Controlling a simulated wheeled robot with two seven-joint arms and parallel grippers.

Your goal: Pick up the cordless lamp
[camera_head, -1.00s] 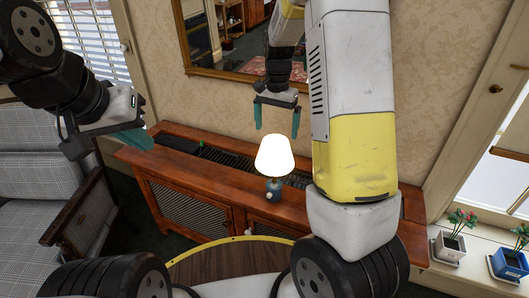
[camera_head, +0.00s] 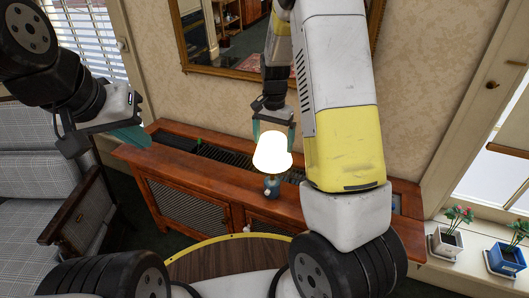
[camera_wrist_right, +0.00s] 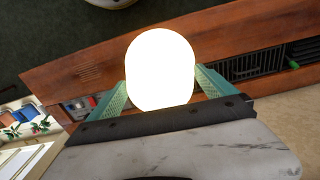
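The cordless lamp (camera_head: 271,155) stands upright on the wooden radiator cabinet (camera_head: 185,172), with a glowing white shade and a small blue-grey base. My right gripper (camera_head: 273,130) is open at the lamp's shade, with its teal fingers partly hidden behind the shade in the head view. In the right wrist view the shade (camera_wrist_right: 160,70) sits between the two spread fingers; I cannot tell whether they touch it. The base is hidden there. My left gripper (camera_head: 103,142) appears open and empty, left of the lamp, above the cabinet's left end.
A gold-framed mirror (camera_head: 225,68) hangs on the wall behind the cabinet. A small green item (camera_head: 199,142) is at the back of the cabinet top. Potted plants (camera_head: 447,242) stand on the sill at right. A grey checked armchair (camera_head: 35,190) is at left.

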